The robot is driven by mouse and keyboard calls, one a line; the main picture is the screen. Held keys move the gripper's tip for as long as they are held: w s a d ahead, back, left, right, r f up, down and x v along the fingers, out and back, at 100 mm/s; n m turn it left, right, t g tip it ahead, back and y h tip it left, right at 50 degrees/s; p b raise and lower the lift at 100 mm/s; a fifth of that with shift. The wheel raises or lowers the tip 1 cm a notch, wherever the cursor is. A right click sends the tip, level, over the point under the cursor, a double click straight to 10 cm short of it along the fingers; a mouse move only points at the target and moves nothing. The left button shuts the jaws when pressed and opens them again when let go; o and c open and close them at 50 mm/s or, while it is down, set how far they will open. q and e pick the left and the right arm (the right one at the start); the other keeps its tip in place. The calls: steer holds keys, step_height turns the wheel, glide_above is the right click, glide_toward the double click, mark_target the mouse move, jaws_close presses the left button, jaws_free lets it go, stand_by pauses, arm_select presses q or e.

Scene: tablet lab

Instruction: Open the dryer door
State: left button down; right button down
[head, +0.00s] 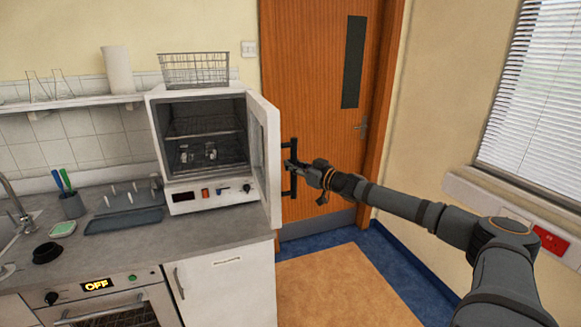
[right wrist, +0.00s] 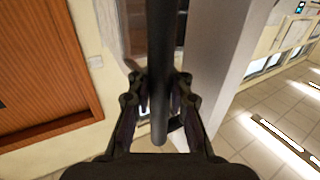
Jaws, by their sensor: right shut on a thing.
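The white dryer (head: 204,193) stands on the grey counter with its dark inside and wire shelves showing. Its door (head: 265,160) stands swung out to the right, well open. The black bar handle (head: 294,183) is on the door's outer face, and it runs through the middle of the right wrist view (right wrist: 160,70). My right gripper (head: 298,171) is shut on the handle, with a finger on each side of the bar in the right wrist view (right wrist: 158,88). Small glass items (head: 210,151) sit inside the dryer. My left gripper is not in view.
A wire basket (head: 194,70) sits on top of the dryer. A wooden room door (head: 325,110) is behind; the floor in front is clear.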

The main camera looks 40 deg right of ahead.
steer(key=c, duration=1.6)
jaws_free()
steer(key=shift+s, duration=0.1)
steer(key=o, duration=0.4)
steer(key=shift+s+a+r, duration=0.1)
steer(key=shift+s+r, duration=0.2)
steer(key=shift+s, duration=0.1)
steer(key=shift+w+f, duration=0.15)
steer(key=shift+w, duration=0.15)
